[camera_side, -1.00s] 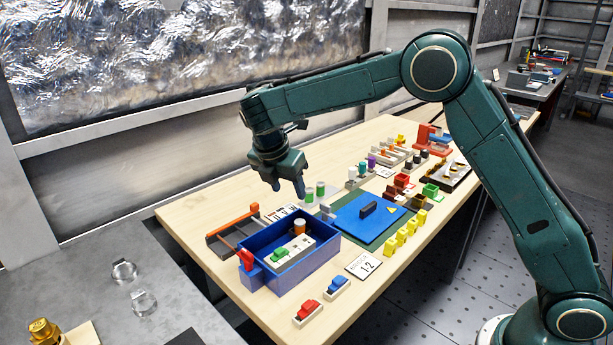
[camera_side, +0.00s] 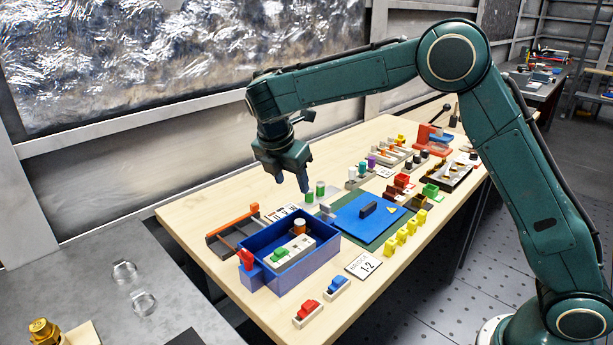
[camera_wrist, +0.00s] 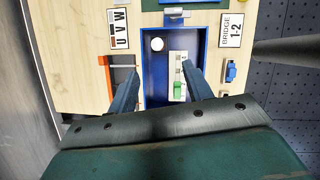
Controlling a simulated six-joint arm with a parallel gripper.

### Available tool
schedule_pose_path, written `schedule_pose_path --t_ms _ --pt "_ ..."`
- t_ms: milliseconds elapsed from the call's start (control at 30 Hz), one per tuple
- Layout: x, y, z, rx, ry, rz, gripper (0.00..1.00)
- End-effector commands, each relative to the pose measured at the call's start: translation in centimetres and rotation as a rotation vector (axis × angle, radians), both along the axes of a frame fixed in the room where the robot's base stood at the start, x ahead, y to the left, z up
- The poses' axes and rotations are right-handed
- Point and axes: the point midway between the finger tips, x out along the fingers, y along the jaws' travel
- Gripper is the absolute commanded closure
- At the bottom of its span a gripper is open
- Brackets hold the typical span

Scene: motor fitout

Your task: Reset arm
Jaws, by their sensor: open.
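My gripper (camera_side: 292,186) is open and empty. It hangs above the wooden bench (camera_side: 190,212), over its left part, behind the blue bin (camera_side: 305,272). In the wrist view the two fingers of my gripper (camera_wrist: 158,88) point forward and apart, with the blue bin (camera_wrist: 157,66) between and beyond them. The bin holds a pale block with a green part (camera_side: 281,254) and a round orange-and-white piece (camera_side: 299,226). Nothing is between the fingers.
A blue plate (camera_side: 352,222) lies on a green mat beside the bin. Two green cylinders (camera_side: 320,188) stand near the gripper. A "BRIDGE 1-2" card (camera_side: 364,265), red (camera_side: 308,309) and blue (camera_side: 337,286) pieces, and several yellow pieces (camera_side: 402,236) line the front side.

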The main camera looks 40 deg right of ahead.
Motion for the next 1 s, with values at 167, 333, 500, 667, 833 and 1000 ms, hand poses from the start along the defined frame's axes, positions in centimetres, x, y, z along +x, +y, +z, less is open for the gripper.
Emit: schedule_pose_path --t_ms 167,333,500,667,833,1000 --pt "-1.8 -1.2 2.6 0.044 -0.073 -0.112 0.50" --pt "-4.4 -2.5 5.3 0.105 -0.159 -0.260 0.50" --pt "-7.3 -3.6 7.6 0.172 -0.242 -0.412 0.50" --pt "-10.4 -4.5 9.3 0.239 -0.313 -0.556 0.50" --pt "-13.8 -5.3 10.6 0.312 -0.381 -0.710 0.50" --pt "-17.4 -5.8 11.4 0.389 -0.441 -0.866 0.50"
